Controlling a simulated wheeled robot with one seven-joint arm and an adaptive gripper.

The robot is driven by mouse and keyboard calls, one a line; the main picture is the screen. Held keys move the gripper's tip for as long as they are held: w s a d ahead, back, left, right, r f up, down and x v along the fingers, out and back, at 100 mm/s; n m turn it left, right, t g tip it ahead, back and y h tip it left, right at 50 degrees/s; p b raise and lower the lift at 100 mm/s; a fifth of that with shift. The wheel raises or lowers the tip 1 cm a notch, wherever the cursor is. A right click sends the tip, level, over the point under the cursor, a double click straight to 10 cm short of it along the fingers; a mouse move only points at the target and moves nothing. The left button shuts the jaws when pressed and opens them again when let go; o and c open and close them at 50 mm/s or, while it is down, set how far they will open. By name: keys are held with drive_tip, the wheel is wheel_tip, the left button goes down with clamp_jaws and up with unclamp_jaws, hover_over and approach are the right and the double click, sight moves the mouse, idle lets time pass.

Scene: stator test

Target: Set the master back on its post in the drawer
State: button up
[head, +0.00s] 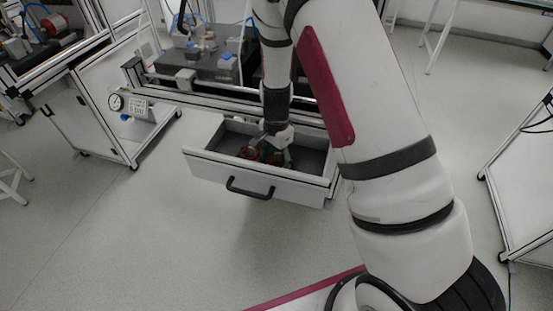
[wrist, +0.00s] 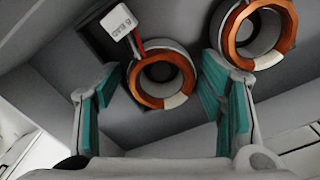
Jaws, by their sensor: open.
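The open drawer (head: 215,172) holds two ring-shaped stators with copper windings. In the wrist view one stator (wrist: 163,101) lies between the open fingers of my gripper (wrist: 156,88), with a gap on either side. A white tag (wrist: 118,22) with lettering and a red lead are beside it, over a dark block. The other stator (wrist: 262,52) is at the upper right, outside the right finger. I cannot tell for certain which one is the master. No post can be made out. In the head view my gripper (head: 277,146) reaches down into the drawer.
The drawer's black handle (head: 250,189) faces the open floor. A bench (head: 215,68) with equipment stands above and behind the drawer. A gauge (head: 116,102) hangs on the cart at left. Another cart (head: 525,185) stands at right.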

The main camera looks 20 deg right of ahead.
drive_tip(key=shift+r+p, duration=1.35)
drive_tip(key=shift+r, duration=1)
drive_tip(key=o, duration=0.5)
drive_tip(key=shift+o, duration=0.2)
wheel_tip(320, 180, up, 12)
